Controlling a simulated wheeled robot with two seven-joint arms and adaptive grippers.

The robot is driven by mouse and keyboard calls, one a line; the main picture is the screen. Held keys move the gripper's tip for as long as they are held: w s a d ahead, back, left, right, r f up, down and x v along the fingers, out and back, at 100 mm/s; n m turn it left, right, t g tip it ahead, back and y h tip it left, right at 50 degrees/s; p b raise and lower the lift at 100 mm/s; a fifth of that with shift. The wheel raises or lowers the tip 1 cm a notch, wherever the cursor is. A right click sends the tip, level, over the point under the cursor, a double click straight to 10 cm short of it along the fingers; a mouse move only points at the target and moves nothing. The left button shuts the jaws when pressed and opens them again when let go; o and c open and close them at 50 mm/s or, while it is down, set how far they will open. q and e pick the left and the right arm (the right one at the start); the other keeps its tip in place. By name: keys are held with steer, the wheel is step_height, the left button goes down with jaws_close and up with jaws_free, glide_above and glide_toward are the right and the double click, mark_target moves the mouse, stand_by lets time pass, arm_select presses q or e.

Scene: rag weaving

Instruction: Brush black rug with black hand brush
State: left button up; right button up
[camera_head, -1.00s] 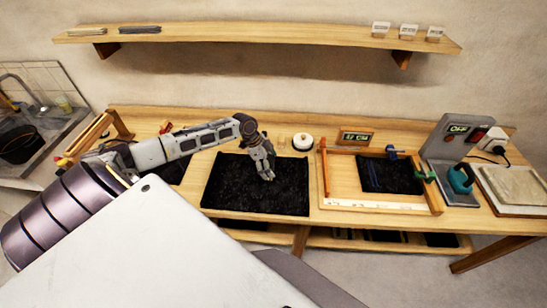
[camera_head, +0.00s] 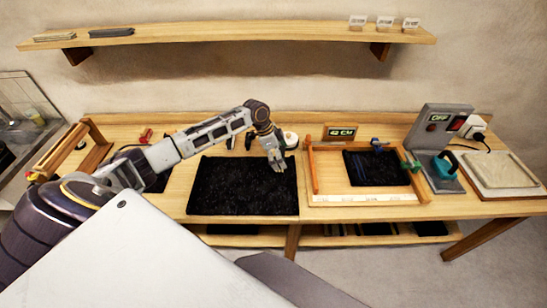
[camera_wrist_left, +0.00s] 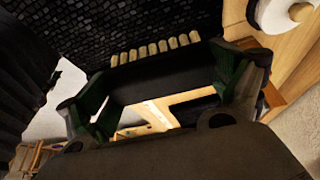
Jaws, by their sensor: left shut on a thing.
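The black rug (camera_head: 235,190) lies flat on the wooden table, left of the framed board. It also fills the upper left of the left wrist view (camera_wrist_left: 140,22). My left gripper (camera_head: 276,161) is over the rug's far right part. In the left wrist view, my left gripper (camera_wrist_left: 160,85) is shut on the black hand brush (camera_wrist_left: 165,80), which lies across between its green-padded fingers. A row of pale bristle tufts shows along the brush's edge beside the rug. I cannot tell whether the bristles touch the rug. The brush is too dark to make out in the head view. My right gripper is not in view.
A wooden frame (camera_head: 312,170) with a small black mat (camera_head: 376,168) and clamps stands right of the rug. Farther right are a grey device (camera_head: 436,140) and a pale slab (camera_head: 497,170). A white round object (camera_head: 291,139) sits behind the gripper. A shelf (camera_head: 230,36) hangs above.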

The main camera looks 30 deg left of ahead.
arm_select(q)
steer(key=shift+w+d, duration=0.3)
steer(key=shift+d, duration=0.5)
steer(key=shift+s+d+f+n, duration=0.1)
steer(key=shift+s+f+n, duration=0.05)
steer(key=shift+s+f, duration=0.5)
steer(key=shift+s+d+f+n, duration=0.15)
steer(key=shift+s+f, duration=0.3)
steer(key=shift+f, duration=0.35)
steer(key=shift+r, duration=0.1)
